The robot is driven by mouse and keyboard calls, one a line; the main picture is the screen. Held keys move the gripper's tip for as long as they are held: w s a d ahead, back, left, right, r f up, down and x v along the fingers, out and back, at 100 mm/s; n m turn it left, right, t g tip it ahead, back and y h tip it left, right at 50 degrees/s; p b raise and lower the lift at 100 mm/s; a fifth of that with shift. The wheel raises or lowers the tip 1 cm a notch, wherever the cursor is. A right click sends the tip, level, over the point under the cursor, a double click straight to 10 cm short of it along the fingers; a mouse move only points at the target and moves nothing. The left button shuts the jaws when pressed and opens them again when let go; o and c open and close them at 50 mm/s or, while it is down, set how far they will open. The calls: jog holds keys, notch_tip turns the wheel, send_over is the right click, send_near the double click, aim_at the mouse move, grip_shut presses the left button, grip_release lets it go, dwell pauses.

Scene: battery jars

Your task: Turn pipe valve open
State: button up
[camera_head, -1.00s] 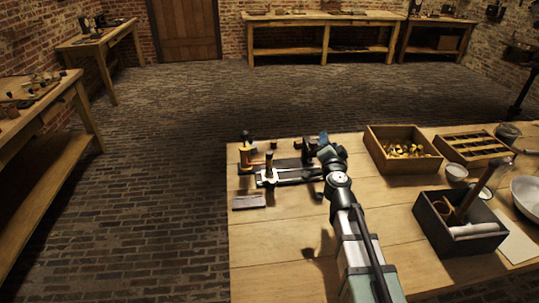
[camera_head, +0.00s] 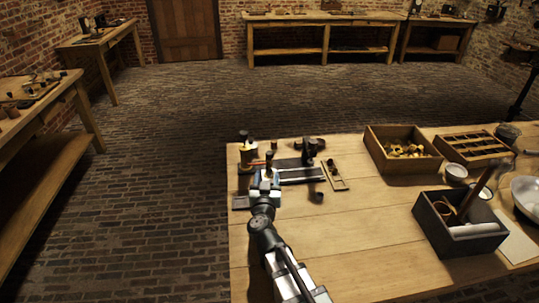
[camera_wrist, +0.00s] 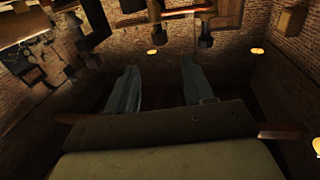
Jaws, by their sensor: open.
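A dark bench fitting (camera_head: 301,173) with a rail and upright posts stands at the table's far left corner. A small red-orange piece (camera_head: 257,162) shows at its left end, beside a dark-topped post (camera_head: 244,150). Which part is the pipe valve I cannot tell. My gripper (camera_head: 265,178) is over the front left part of the fitting and hides some of it. In the wrist view my gripper (camera_wrist: 160,75) has its two fingers wide apart, with nothing seen between them. Whether it touches the fitting cannot be told.
A small flat frame (camera_head: 334,175) lies right of the fitting. A wooden box of yellow pieces (camera_head: 377,150), a divided tray (camera_head: 450,152) and a dark box (camera_head: 437,237) stand to the right. The table's left edge is close to my gripper. The middle front of the table is clear.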

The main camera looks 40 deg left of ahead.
aim_at(269, 156)
jog(key=x, duration=1.3)
jog(key=c, duration=0.9)
